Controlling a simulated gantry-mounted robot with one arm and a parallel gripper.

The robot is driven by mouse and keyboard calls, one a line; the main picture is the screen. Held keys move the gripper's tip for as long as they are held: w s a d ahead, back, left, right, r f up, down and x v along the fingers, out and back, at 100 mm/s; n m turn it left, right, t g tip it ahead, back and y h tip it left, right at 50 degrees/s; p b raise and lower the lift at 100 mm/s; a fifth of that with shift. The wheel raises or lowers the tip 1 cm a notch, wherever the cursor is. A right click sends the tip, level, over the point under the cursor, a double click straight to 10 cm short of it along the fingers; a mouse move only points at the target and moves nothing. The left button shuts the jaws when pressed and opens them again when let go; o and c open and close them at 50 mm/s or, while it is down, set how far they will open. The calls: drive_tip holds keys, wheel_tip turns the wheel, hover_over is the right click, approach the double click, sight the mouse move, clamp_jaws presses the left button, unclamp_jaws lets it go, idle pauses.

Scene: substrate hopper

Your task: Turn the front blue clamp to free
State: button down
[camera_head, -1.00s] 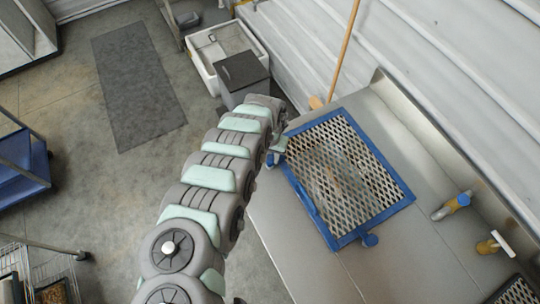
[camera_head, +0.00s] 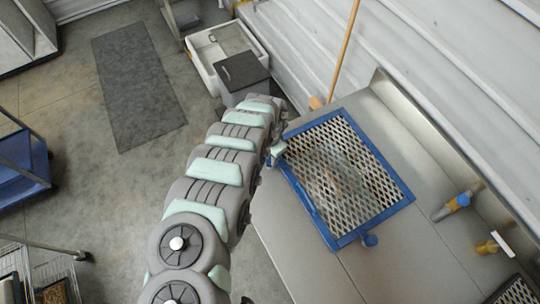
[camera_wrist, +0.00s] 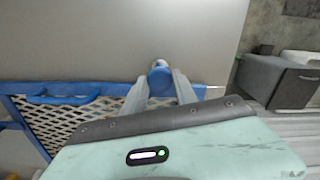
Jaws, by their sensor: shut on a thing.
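A blue-framed mesh screen (camera_head: 386,165) lies over the hopper opening in the metal bench, and its edge also shows in the wrist view (camera_wrist: 75,88). In the wrist view a blue clamp (camera_wrist: 160,74) with a rounded end stands at the frame's edge. My gripper (camera_wrist: 160,85) has its two fingers on either side of this clamp and is shut on it. In the head view my gripper (camera_head: 279,150) is at the frame's left corner, and my arm hides the clamp there.
A wooden handle (camera_head: 345,50) leans on the wall. A grey cabinet (camera_head: 242,75) stands beyond the bench. Bare bench (camera_head: 400,265) is clear near the lower clamp.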

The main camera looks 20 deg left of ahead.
sight(270, 158)
drive_tip(key=m, duration=0.6)
drive_tip(key=shift+f, duration=0.1)
drive_tip(key=m, duration=0.5)
drive_tip(key=shift+m, duration=0.3)
idle(0.3)
drive_tip(key=c, duration=1)
unclamp_jaws()
wheel_tip(270, 158, up, 11)
